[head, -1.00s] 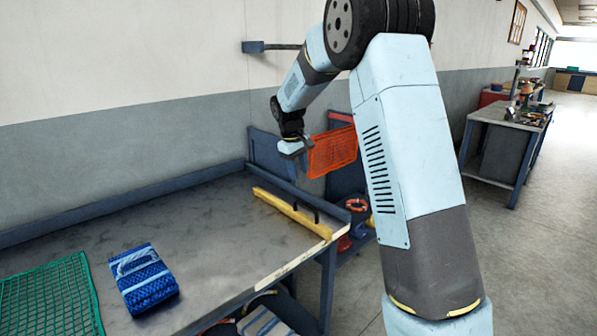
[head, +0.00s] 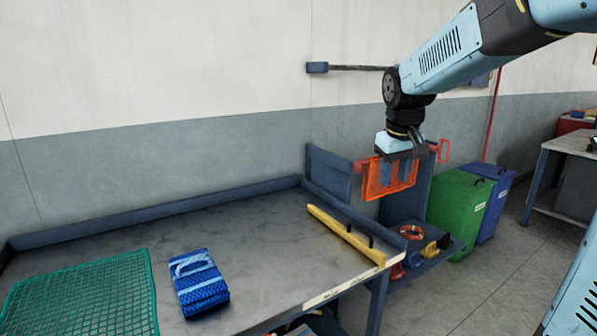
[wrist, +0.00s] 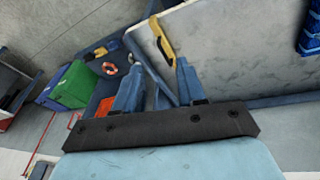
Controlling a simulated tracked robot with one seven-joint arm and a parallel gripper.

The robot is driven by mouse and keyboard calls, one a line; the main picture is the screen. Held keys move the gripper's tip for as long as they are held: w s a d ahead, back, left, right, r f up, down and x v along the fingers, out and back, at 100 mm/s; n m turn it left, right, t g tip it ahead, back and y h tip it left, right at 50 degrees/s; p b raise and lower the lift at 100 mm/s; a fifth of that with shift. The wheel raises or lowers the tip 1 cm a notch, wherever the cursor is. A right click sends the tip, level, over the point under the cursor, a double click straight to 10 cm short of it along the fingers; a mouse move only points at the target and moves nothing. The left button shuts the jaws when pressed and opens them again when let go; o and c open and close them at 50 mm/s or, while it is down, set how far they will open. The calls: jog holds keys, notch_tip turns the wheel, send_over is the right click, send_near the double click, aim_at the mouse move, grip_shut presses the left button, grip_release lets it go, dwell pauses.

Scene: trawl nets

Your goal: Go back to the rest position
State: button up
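My gripper (head: 401,185) hangs pointing down at the upper right of the head view, in front of the orange net (head: 372,180). Its two fingers are apart in the wrist view (wrist: 158,66), with nothing held between them. The orange net hangs at the blue rack (head: 331,172) beyond the table's right end. Part of the net is hidden behind the fingers; a piece of orange also shows beside the left finger in the wrist view (wrist: 104,107). I cannot tell whether the fingers touch the net.
The grey table (head: 270,255) bears a green net (head: 85,298), a folded blue net (head: 199,282) and a yellow bar (head: 345,235). An orange-red ring (head: 411,232) lies on the rack's shelf. Green (head: 458,212) and blue (head: 492,200) bins stand to the right. A wall bar (head: 350,68) juts near my arm.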

jog(key=s+d+f+m+t, duration=0.1)
jog(key=s+m+t, duration=0.1)
jog(key=s, duration=2)
jog(key=shift+s+m+y, duration=0.3)
jog(key=shift+m+y, duration=0.1)
jog(key=shift+m, duration=0.2)
